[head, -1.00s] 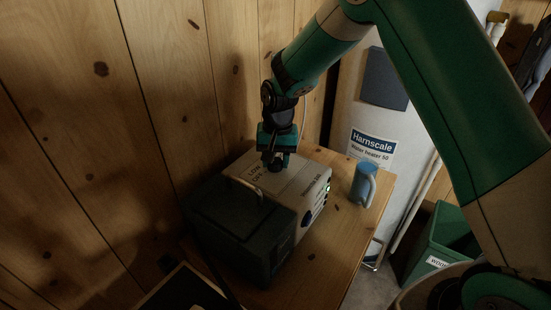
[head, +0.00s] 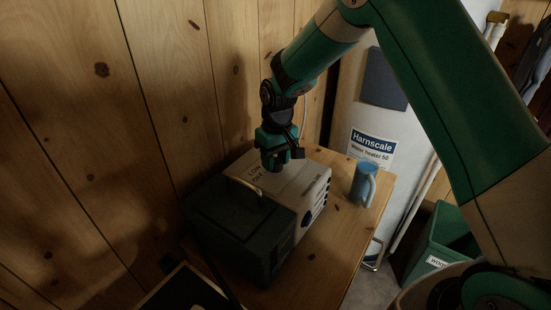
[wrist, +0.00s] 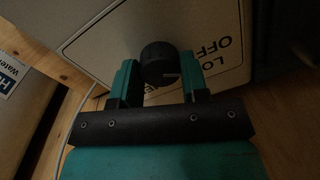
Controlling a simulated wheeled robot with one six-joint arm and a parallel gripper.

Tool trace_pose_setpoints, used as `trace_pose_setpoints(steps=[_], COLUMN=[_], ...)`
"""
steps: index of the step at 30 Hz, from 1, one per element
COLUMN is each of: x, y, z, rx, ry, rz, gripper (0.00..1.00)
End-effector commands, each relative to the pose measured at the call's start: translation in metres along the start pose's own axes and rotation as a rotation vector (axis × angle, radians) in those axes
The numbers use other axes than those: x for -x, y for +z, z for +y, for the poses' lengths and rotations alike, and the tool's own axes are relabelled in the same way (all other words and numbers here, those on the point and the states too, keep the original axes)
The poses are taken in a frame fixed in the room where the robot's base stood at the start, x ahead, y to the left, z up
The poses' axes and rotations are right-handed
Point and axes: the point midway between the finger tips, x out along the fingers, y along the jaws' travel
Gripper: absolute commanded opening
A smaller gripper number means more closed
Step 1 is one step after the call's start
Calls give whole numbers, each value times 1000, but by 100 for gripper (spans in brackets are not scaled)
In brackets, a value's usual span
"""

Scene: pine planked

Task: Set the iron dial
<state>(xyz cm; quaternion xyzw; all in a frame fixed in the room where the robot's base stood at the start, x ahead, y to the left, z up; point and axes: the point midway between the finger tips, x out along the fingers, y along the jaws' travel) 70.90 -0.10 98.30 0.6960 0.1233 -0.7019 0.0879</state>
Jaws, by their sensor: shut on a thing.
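The dial is a round black knob (wrist: 158,60) with a short pale mark, on a light label plate on top of a white box (head: 305,198). Part of the plate's lettering, including "OFF", shows upside down in the wrist view, to the knob's right; the rest is cut off or covered. My gripper (head: 275,163) is over the box top, its teal fingers (wrist: 157,72) on either side of the knob and shut on it. In the head view the knob is hidden by my gripper. I cannot tell exactly which word the mark points at.
A dark green box with a handle (head: 235,228) stands against the white box's near side. A blue mug (head: 363,184) stands right of it on the wooden table (head: 335,245). A plank wall (head: 165,110) rises behind. A green bin (head: 440,245) stands on the floor at right.

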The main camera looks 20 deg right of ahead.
Motion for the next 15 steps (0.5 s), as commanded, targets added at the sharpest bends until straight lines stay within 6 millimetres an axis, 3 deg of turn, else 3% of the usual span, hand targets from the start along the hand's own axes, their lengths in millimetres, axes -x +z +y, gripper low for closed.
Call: trace_pose_setpoints(steps=[15], x=[1], y=[-1], z=[0], rx=[148], ry=[1], rz=[-4], gripper=[17])
